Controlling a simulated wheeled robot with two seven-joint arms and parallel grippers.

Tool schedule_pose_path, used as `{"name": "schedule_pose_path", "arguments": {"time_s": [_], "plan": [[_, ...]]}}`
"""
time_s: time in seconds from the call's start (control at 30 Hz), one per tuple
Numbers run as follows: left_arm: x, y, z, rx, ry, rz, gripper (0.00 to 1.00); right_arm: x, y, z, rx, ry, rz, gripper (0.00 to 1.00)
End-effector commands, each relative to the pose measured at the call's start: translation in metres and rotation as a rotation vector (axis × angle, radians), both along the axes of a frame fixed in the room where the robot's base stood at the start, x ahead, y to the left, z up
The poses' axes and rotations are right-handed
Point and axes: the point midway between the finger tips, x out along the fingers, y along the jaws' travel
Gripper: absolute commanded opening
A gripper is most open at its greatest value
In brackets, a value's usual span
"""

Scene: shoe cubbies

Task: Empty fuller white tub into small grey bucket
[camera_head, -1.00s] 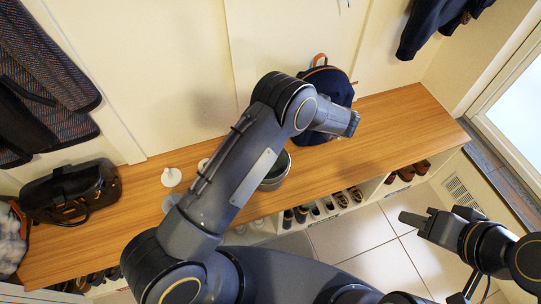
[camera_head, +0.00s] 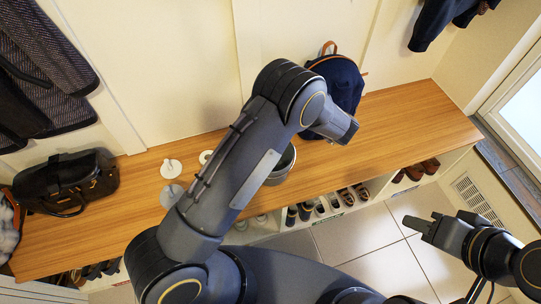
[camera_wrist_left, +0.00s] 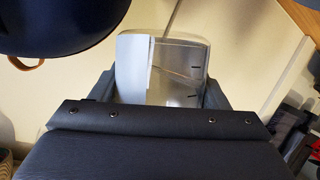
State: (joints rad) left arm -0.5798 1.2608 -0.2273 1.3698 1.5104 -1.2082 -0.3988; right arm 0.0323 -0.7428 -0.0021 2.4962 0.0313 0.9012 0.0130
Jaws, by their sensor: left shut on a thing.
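The grey bucket (camera_head: 281,167) stands on the wooden bench, partly hidden behind my left arm. White round things (camera_head: 171,166) and (camera_head: 206,156) and a greyish round thing (camera_head: 171,194) are on the bench left of my arm; no tub is clearly identifiable. My right gripper (camera_head: 424,221) is open and empty, over the floor.
A navy backpack (camera_head: 340,82) stands behind the bucket, close to my left arm. A black handbag (camera_head: 67,182) is at the bench's left end. The bench (camera_head: 410,120) is clear at right. Shoes (camera_head: 330,204) fill cubbies below. Coats hang at left and upper right.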

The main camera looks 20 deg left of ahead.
Motion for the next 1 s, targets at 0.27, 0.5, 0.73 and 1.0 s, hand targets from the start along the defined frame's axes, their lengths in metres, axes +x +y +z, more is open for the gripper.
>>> {"name": "schedule_pose_path", "arguments": {"time_s": [0.27,0.5,0.73,1.0], "plan": [[-0.011,0.007,-0.052,-0.089,-0.156,-0.001,0.38,0.000,0.000,-0.076,0.000,0.001,0.000,0.36],[-0.018,0.011,-0.101,-0.146,-0.251,0.000,0.38,0.000,0.000,-0.133,0.000,0.000,0.000,0.36],[-0.024,0.014,-0.095,-0.248,-0.422,-0.001,0.38,0.000,0.000,-0.166,0.000,0.001,0.000,0.36],[-0.023,0.014,-0.103,-0.323,-0.548,0.000,0.38,0.000,0.000,-0.201,0.000,0.000,0.000,0.36]]}}
